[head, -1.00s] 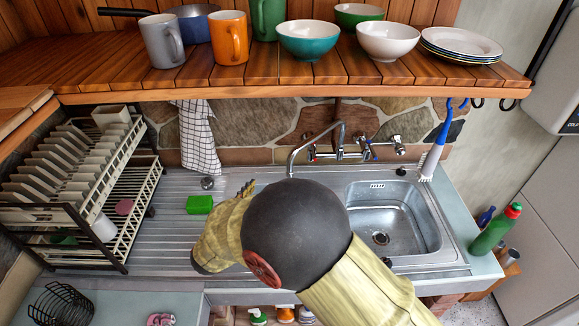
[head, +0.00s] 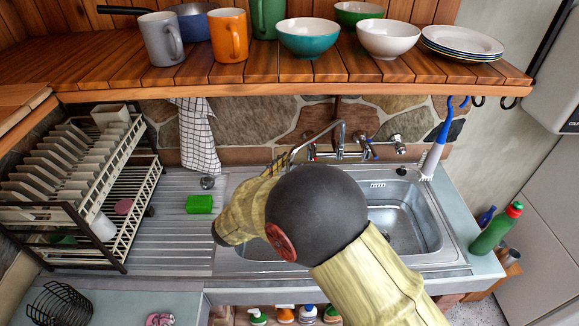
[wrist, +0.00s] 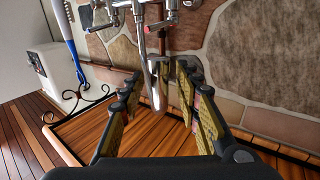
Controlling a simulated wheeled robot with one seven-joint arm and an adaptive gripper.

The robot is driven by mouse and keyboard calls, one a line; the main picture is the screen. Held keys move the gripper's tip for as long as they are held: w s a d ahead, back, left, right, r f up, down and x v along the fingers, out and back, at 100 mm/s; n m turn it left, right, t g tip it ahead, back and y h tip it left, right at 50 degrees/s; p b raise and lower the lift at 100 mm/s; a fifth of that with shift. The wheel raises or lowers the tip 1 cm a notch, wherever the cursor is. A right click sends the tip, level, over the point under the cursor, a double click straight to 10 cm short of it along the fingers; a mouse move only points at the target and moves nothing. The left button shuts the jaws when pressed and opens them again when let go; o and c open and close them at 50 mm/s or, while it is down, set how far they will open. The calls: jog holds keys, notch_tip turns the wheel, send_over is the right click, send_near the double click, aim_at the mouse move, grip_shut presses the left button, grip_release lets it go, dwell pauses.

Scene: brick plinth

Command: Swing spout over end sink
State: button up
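The chrome spout (head: 319,133) curves out from the wall tap, pointing left and forward in the head view. In the wrist view the spout (wrist: 154,75) shows between the finger pads of my gripper (wrist: 161,88), which is open; I cannot tell whether a finger touches it. In the head view my gripper (head: 283,163) is at the spout's lower end, partly hidden by my own wrist. The steel sink basin (head: 424,225) lies to the right, partly hidden by my arm. The area under my wrist is hidden.
A wooden shelf (head: 290,92) with mugs and bowls overhangs the back. A dish rack (head: 120,190) stands left, and a green sponge (head: 199,204) lies on the drainboard. A brush (head: 436,150) hangs right of the taps. A green bottle (head: 495,230) stands far right.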

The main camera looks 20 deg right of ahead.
jog(key=shift+d, duration=0.1)
jog(key=shift+c, duration=1.1)
grip_shut()
